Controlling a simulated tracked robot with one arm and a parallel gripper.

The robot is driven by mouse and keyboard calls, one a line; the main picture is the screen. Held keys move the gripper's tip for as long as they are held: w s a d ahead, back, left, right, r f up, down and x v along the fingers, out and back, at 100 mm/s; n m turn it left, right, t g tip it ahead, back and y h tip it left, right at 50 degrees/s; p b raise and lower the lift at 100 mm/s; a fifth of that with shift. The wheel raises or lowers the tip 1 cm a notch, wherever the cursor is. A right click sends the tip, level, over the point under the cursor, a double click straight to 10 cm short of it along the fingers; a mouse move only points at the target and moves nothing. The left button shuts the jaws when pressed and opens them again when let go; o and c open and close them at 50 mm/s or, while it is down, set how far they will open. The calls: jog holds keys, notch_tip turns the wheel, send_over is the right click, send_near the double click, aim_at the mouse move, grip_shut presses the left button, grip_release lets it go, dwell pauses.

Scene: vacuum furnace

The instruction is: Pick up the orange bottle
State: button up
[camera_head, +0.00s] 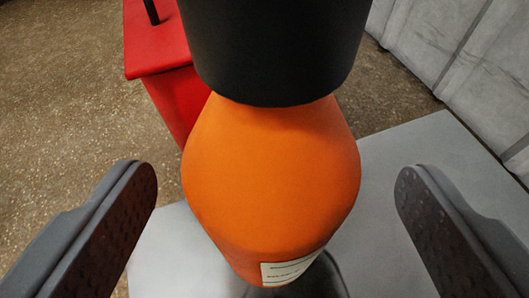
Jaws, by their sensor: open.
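The orange bottle (270,175) fills the middle of the view, with a large black cap (275,45) on top and a white label (288,270) low on its front. It appears to stand upright on a light grey surface (410,175). My gripper (275,190) is open, with one dark finger on the left and one on the right. The bottle shows between the two fingers, with a visible gap on each side. I cannot tell from this view how far the fingertips reach along the bottle. The bottle's base is mostly hidden.
A red box-like object (160,65) with a thin black post on it stands behind the bottle at upper left. A grey panelled wall (450,50) runs along the upper right. Brown speckled floor (60,100) is open at the left.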

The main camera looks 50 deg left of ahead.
jog(key=shift+b+x, duration=0.3)
jog(key=shift+x, duration=1.3)
jog(key=shift+s, duration=0.1)
jog(key=c, duration=1.3)
jog(key=shift+c, duration=0.2)
